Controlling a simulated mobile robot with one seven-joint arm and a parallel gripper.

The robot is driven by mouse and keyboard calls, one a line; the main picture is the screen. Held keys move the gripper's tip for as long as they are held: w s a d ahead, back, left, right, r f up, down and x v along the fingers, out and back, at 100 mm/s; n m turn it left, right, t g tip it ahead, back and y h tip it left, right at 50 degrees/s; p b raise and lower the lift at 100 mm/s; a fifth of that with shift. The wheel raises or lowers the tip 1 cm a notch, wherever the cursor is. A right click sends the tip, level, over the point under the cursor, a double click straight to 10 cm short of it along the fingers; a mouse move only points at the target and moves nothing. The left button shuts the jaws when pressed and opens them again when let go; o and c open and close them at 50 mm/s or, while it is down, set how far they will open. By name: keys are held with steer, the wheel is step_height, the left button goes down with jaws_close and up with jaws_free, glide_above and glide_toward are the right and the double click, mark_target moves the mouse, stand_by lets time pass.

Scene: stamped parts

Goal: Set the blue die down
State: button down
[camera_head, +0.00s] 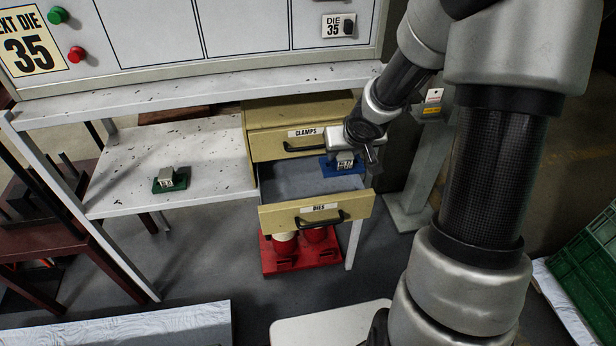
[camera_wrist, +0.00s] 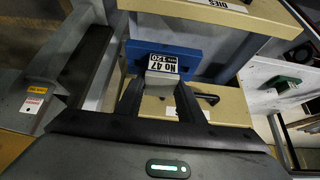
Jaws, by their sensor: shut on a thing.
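The blue die (camera_head: 345,168) has a flat blue base and a grey block with a white label. It hangs or rests at the right back part of the open DIES drawer (camera_head: 318,213), below the CLAMPS drawer front. I cannot tell whether it touches the drawer floor. My gripper (camera_head: 362,152) is shut on its grey block. In the wrist view the blue die (camera_wrist: 192,60) sits beyond the fingertips of my gripper (camera_wrist: 160,82), its label reading "No 47" and 120. My fingers and arm hide part of the die.
The CLAMPS drawer (camera_head: 302,141) is closed, just above the open one. A green die (camera_head: 171,182) stands on the white shelf at left. The DIES drawer floor (camera_head: 285,183) left of the blue die is clear. A red base (camera_head: 290,258) lies beneath.

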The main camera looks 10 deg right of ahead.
step_height(320, 180, down, 14)
steer(key=b, duration=1.3)
steer(key=shift+r, duration=0.25)
steer(key=w+a, duration=0.4)
steer(key=a, duration=0.1)
steer(key=w+a, duration=0.1)
steer(key=a, duration=0.2)
steer(key=shift+w+p, duration=0.4)
steer(key=shift+w+a+p, duration=0.25)
steer(key=shift+w+a, duration=0.2)
steer(key=shift+a, duration=0.2)
steer(key=shift+w+a+p, duration=0.2)
steer(key=shift+w+a, duration=0.25)
steer(key=shift+a, duration=0.15)
steer(key=shift+f+b, duration=0.4)
steer(key=shift+f, duration=0.25)
steer(key=shift+f, duration=0.1)
steer(key=c, duration=1.2)
jaws_free()
steer(key=shift+s+f, duration=0.1)
steer(key=shift+f, duration=0.05)
